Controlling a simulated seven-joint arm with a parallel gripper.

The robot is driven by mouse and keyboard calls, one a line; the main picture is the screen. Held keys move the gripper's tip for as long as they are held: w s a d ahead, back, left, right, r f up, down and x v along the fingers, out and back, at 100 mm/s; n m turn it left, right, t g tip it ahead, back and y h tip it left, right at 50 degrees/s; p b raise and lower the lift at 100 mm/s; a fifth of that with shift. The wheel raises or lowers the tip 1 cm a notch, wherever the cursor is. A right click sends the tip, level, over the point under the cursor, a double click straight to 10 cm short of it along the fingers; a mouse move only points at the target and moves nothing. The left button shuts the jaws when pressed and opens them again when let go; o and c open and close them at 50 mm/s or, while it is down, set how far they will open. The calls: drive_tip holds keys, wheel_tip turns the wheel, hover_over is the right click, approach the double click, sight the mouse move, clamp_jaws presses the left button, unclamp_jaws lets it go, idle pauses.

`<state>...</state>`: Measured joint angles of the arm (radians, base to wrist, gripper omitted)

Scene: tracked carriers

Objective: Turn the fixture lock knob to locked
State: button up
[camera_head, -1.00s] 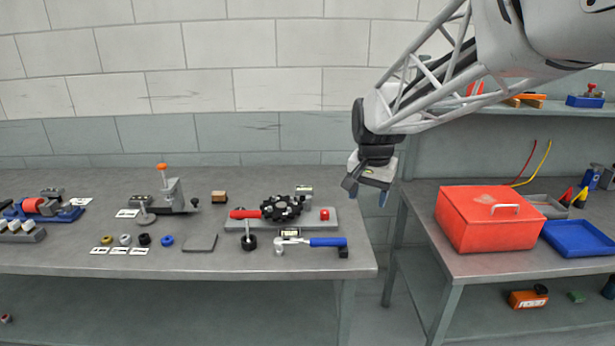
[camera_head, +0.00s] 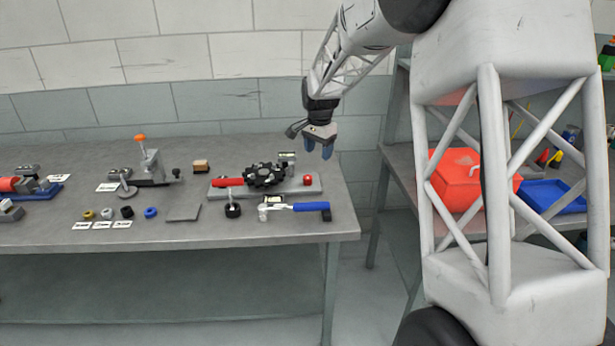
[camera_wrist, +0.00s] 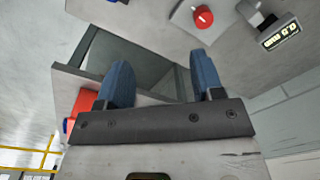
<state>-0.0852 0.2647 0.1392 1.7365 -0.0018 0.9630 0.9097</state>
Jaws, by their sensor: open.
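A grey fixture plate (camera_head: 226,190) lies on the left bench with a black toothed part (camera_head: 264,175) and a red bar (camera_head: 228,182) on it. A small round red knob (camera_head: 307,180) stands at the plate's right end. My gripper (camera_head: 318,148) is above the bench's back right part, higher than the knob and touching nothing. Its two blue fingers are apart and empty in the wrist view (camera_wrist: 162,78).
A small display unit (camera_head: 287,157) stands behind the plate. A blue-handled tool (camera_head: 298,206) and a black knob with a post (camera_head: 232,209) lie in front. A red box (camera_head: 466,178) is on the right bench, partly behind my arm. A gap separates the benches.

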drive_tip(key=m, duration=0.2)
hover_over(308, 177)
wheel_tip(308, 177, down, 8)
drive_tip(key=shift+w+r, duration=0.1)
drive_tip(key=shift+f, duration=3.9)
drive_tip(key=c, duration=0.9)
